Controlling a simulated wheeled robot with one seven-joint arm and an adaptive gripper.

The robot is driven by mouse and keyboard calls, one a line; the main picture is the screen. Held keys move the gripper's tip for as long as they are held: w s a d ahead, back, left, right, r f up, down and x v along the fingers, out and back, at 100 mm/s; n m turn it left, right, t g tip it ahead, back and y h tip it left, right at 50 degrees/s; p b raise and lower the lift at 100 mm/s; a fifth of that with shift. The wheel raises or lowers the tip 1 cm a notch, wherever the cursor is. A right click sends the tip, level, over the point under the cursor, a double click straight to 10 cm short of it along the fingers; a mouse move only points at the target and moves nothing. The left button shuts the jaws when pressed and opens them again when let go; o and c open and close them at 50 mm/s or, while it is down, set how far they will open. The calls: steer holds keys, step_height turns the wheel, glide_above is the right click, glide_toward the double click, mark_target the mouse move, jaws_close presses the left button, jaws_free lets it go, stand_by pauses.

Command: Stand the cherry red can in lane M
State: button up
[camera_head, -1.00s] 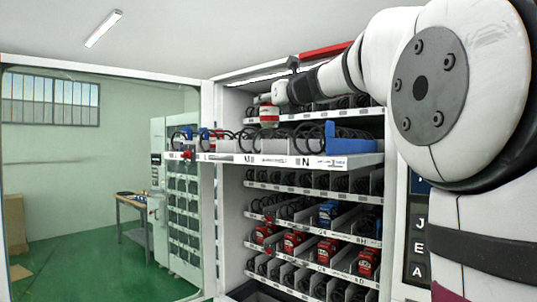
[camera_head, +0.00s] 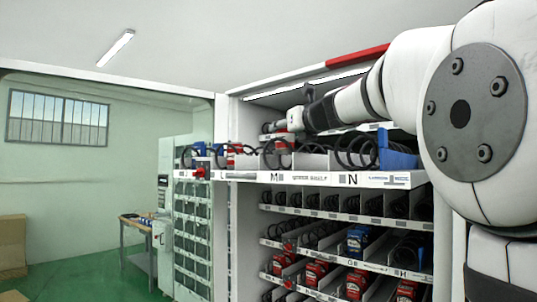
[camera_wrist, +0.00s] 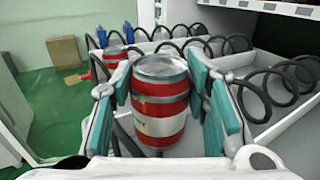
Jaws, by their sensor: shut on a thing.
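The red can with white bands (camera_wrist: 160,108) stands roughly upright between the teal-padded fingers of my gripper (camera_wrist: 160,84) in the wrist view. My gripper is shut on it. Lane M, marked by its label (camera_head: 276,178), is on the pulled-out upper shelf (camera_head: 318,179) in the head view. My arm's end is above the lane M area there. The can's base is hidden in the wrist view, so I cannot tell whether it touches the lane floor.
Black spiral coils (camera_wrist: 254,98) and white dividers lie close to the right. Another red can (camera_wrist: 114,56) and blue items (camera_wrist: 102,37) are beyond to the left. Lane N (camera_head: 352,180) has a blue item at its right. Lower shelves hold red and blue cans.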

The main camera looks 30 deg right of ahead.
mark_target(290, 142)
step_height(290, 142, down, 4)
steer(key=shift+f+b, duration=0.15)
steer(key=shift+b, duration=0.8)
steer(key=shift+s, duration=0.1)
steer(key=o, duration=1.2)
steer(key=shift+o, duration=0.2)
steer(key=shift+s, duration=0.15)
steer(key=s+a, duration=0.1)
steer(key=s, duration=1)
steer(key=shift+s+a, duration=0.25)
steer(key=shift+s, duration=0.1)
